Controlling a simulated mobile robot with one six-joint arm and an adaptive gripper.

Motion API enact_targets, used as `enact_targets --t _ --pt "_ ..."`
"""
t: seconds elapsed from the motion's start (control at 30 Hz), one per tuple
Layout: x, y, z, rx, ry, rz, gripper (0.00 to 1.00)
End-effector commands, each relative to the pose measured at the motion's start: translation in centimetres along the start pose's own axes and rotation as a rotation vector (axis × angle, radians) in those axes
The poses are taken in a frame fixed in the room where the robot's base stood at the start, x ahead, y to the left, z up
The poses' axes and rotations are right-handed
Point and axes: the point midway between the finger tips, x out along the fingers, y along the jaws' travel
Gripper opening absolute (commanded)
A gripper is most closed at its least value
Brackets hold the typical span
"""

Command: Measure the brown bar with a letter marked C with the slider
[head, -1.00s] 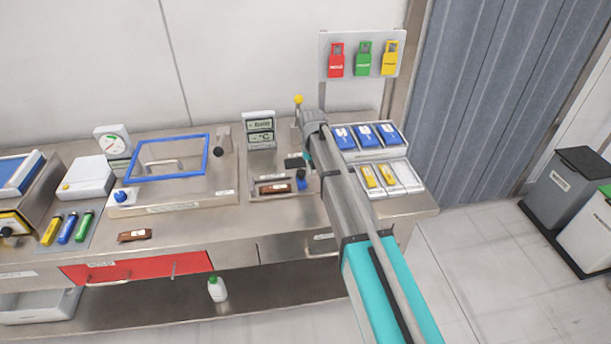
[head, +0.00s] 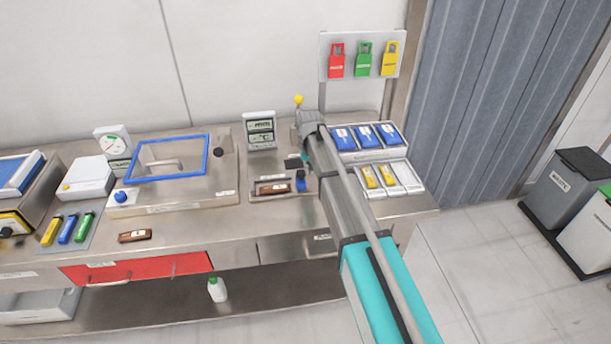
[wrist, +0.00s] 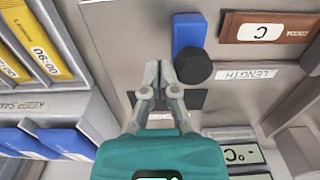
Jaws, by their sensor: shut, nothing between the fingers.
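The brown bar marked C (wrist: 265,28) lies on the length station, at the top right of the wrist view. It also shows in the head view (head: 272,188). The blue slider (wrist: 188,32) with its black knob (wrist: 194,66) stands beside one end of the bar, with a small gap between them in the wrist view. My gripper (wrist: 158,68) is shut and empty, its fingertips close beside the black knob. I cannot tell whether they touch it. In the head view the slider (head: 300,182) shows beside my arm, which hides much of the gripper.
A display stand (head: 262,131) is behind the station. Blue boxes (head: 366,136) and a tray with yellow items (head: 388,176) are to the right. A second brown bar (head: 135,236) lies at the bench's front. A blue-framed chamber (head: 168,158) is to the left.

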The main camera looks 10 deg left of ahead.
Motion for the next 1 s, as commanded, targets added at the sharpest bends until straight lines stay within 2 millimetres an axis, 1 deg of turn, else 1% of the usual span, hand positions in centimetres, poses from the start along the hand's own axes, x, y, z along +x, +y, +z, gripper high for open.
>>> enact_targets --t 1.0 --pt "0.0 -1.2 0.0 0.001 0.000 0.000 0.00"
